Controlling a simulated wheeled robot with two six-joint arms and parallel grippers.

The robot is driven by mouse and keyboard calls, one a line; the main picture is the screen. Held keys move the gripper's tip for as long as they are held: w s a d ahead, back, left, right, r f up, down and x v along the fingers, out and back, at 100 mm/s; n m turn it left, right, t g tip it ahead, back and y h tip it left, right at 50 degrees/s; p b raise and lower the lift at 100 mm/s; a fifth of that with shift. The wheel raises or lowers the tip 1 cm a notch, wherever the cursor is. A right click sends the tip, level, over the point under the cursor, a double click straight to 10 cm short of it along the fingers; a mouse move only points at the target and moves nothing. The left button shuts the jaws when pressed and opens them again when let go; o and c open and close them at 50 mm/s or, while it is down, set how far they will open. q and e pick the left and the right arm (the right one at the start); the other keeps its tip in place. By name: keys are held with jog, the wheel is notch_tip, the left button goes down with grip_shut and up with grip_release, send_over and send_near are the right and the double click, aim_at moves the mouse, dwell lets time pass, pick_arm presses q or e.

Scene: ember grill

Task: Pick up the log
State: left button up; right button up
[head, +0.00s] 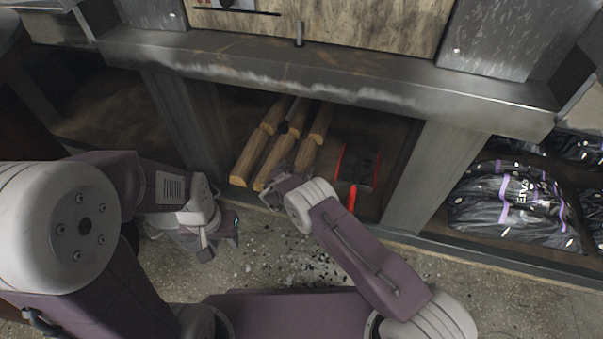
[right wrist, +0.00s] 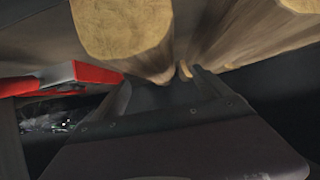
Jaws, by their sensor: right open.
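Several light-brown logs lie side by side on the shelf under the grill, in the middle of the head view. The nearest ends belong to a left log (head: 254,158), a middle log (head: 272,163) and a right log (head: 305,158). My right gripper (head: 272,192) is at the near end of the middle log, its jaws partly hidden by its wrist. In the right wrist view, the open right gripper (right wrist: 163,88) has its two fingers just below log ends (right wrist: 122,28); I see nothing held. My left gripper (head: 218,243) hangs over the floor, left of the logs; its jaw opening is unclear.
A red-edged black item (head: 358,166) with a red handle stands right of the logs; its red part also shows in the right wrist view (right wrist: 95,73). Grey posts (head: 420,178) bound the bay. Black bags (head: 515,203) lie further right. Dark crumbs litter the floor.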

aim_at(301, 165)
jog(key=shift+w+f, duration=0.15)
jog(key=shift+w, duration=0.1)
jog(key=b+x, duration=0.1)
jog(key=b, duration=0.1)
jog(key=b+x, duration=0.2)
jog(key=f+b+x, duration=0.1)
jog(key=b, duration=0.1)
jog(key=shift+d+f, duration=0.15)
jog(key=shift+d, duration=0.1)
jog(key=shift+w+d, duration=0.1)
jog(key=shift+w, duration=0.15)
jog(key=shift+r, duration=0.25)
grip_shut()
pick_arm(q)
notch_tip(301, 165, down, 6)
jog(key=shift+f, duration=0.25)
